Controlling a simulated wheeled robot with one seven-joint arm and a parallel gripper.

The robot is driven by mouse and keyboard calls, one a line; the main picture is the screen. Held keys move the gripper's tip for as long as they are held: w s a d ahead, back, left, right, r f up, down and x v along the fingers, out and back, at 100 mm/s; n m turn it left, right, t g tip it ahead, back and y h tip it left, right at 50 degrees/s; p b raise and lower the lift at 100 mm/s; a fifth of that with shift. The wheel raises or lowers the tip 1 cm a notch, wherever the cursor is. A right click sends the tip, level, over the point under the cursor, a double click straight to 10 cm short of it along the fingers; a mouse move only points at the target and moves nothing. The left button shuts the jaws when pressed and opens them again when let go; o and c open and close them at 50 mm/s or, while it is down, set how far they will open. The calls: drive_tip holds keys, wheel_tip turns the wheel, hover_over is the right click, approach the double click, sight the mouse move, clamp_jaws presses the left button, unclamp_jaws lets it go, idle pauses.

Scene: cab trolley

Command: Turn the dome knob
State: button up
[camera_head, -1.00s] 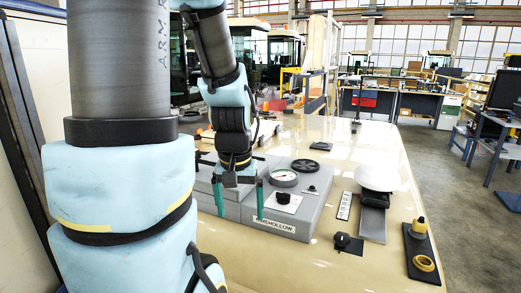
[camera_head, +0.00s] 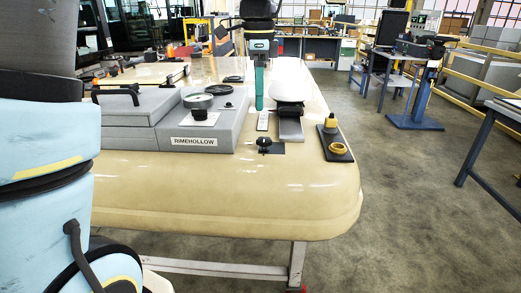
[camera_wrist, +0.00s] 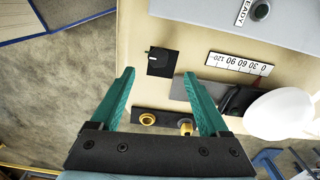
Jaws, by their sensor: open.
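In the wrist view the knob (camera_wrist: 153,53) shows from above with a white mark. My gripper (camera_head: 259,108) points down over the table beyond the loose knob.
A numbered strip (camera_wrist: 239,64) lies beside the knob. A white dome-shaped top (camera_head: 289,78) stands over a grey block (camera_head: 290,126). A black plate (camera_head: 334,147) with yellow parts is at the right. The grey RIMEHOLLOW console (camera_head: 212,138) is left. The table front (camera_head: 220,190) is clear.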

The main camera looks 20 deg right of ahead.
sight(264, 139)
drive_tip(key=shift+m, duration=0.5)
drive_tip(key=f, duration=0.3)
drive_tip(key=f+p, duration=0.1)
drive_tip(key=f, duration=0.3)
drive_tip(key=d+f, duration=0.1)
drive_tip(key=f, duration=0.2)
drive_tip(key=shift+s+f, duration=0.2)
drive_tip(key=shift+s, duration=0.1)
clamp_jaws()
